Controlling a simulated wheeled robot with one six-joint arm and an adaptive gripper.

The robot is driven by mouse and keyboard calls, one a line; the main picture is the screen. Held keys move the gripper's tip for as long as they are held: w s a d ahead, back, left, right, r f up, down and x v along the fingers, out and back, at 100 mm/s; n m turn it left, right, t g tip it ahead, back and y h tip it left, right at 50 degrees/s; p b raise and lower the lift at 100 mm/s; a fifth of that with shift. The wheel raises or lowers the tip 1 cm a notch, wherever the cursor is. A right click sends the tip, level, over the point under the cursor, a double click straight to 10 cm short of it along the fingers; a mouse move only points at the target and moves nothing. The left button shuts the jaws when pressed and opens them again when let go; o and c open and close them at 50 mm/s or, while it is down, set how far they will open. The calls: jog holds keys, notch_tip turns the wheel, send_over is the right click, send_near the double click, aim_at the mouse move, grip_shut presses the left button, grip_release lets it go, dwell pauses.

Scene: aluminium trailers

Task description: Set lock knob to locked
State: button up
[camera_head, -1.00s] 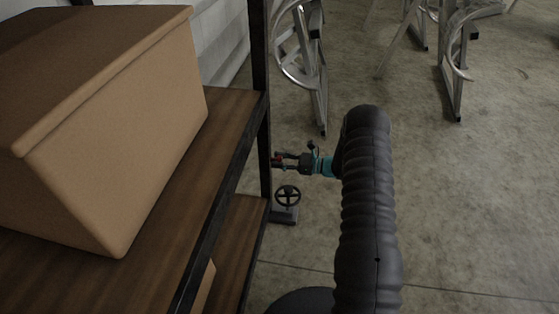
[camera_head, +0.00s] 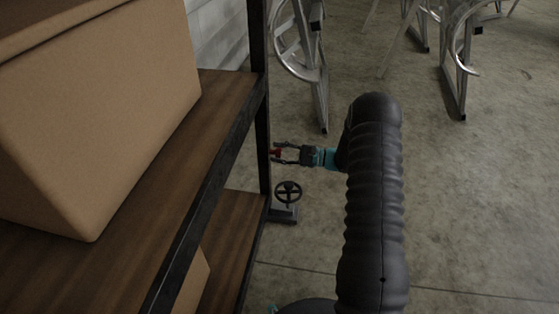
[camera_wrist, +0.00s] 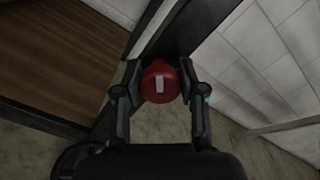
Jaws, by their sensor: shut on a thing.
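The lock knob (camera_wrist: 160,82) is round and red with a pale rectangular mark on its face, upright or nearly so in the wrist view. In the head view my gripper (camera_head: 282,153) reaches left to the post. The knob's rear and mounting are hidden.
A shelf rack with wooden boards (camera_head: 236,92) and a large cardboard box (camera_head: 110,120) stands at left. A black handwheel (camera_head: 288,192) on a stand is just below my gripper. Aluminium trailer frames (camera_head: 455,60) stand at the back.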

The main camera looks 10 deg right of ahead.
jog(key=n+b, duration=0.2)
jog(key=n, duration=0.2)
jog(key=shift+a+f+n+b, duration=0.1)
jog(key=shift+n+b, duration=0.2)
jog(key=shift+b, duration=0.1)
jog(key=n, duration=0.5)
jog(key=shift+n, duration=0.3)
jog(key=o, duration=1.1)
jog(key=shift+a, duration=0.1)
jog(key=shift+s+d, duration=0.1)
jog(key=shift+d, duration=0.15)
jog(key=shift+d, duration=0.2)
jog(key=v, duration=1.1)
jog(key=shift+s+d, duration=0.1)
jog(key=shift+d, duration=0.1)
